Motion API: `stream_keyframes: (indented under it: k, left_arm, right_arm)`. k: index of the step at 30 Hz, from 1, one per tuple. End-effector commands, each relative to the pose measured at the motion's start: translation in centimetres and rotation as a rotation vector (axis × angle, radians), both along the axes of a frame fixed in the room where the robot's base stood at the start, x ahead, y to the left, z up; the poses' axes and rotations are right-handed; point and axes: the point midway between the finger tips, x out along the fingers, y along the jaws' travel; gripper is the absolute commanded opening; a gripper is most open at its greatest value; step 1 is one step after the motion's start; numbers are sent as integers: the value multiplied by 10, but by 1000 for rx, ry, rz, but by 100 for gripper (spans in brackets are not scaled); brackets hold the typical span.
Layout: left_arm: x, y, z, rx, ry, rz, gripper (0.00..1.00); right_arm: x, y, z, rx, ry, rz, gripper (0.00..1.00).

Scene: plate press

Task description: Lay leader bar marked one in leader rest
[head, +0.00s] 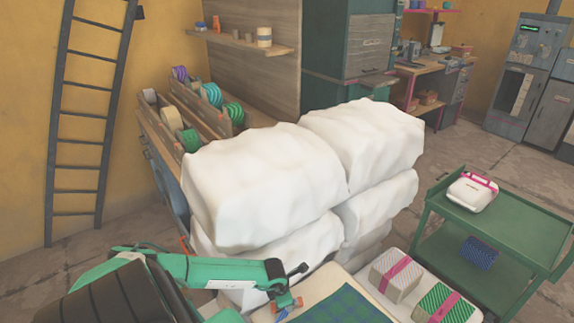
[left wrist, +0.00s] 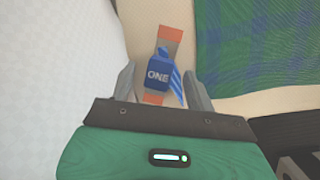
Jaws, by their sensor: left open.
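The leader bar marked ONE (left wrist: 158,76) has a blue block with white letters, a striped blue ribbon and orange ends. It lies on a cream surface (left wrist: 233,105) beside a green and blue plaid cloth (left wrist: 270,45). My left gripper (left wrist: 160,72) is open, with one finger on each side of the bar's blue block; I cannot tell whether they touch it. In the head view my left arm reaches in from the left, and the plaid cloth (head: 340,307) lies at the bottom. I cannot make out the leader rest. My right gripper is not in view.
Large white wrapped bales (head: 265,185) are stacked just beyond my left arm. Wrapped parcels (head: 396,275) lie right of the cloth. A green cart (head: 500,225) stands at the right, and a ladder (head: 85,120) leans on the left wall. Ribbon rolls (head: 190,139) sit behind the bales.

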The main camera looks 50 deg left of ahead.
Motion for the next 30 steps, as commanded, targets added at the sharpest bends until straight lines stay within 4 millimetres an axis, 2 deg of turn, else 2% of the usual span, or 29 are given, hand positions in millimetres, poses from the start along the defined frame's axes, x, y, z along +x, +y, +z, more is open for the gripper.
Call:
stream_keyframes:
  k: [8, 15, 16, 22, 23, 30]
  left_arm:
    - [1, 1, -3, 1, 0, 0, 55]
    - [1, 0, -3, 0, 1, 0, 8]
    - [1, 0, -3, 0, 1, 0, 4]
    - [1, 0, -3, 0, 0, 0, 3]
    - [1, 0, -3, 0, 0, 0, 0]
    - [1, 0, -2, 0, 0, 0, 0]
  right_arm:
    - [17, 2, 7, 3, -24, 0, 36]
    - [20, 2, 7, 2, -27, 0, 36]
    - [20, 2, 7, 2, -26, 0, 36]
    - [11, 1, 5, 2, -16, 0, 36]
    - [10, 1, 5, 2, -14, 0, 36]
    - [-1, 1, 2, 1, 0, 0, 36]
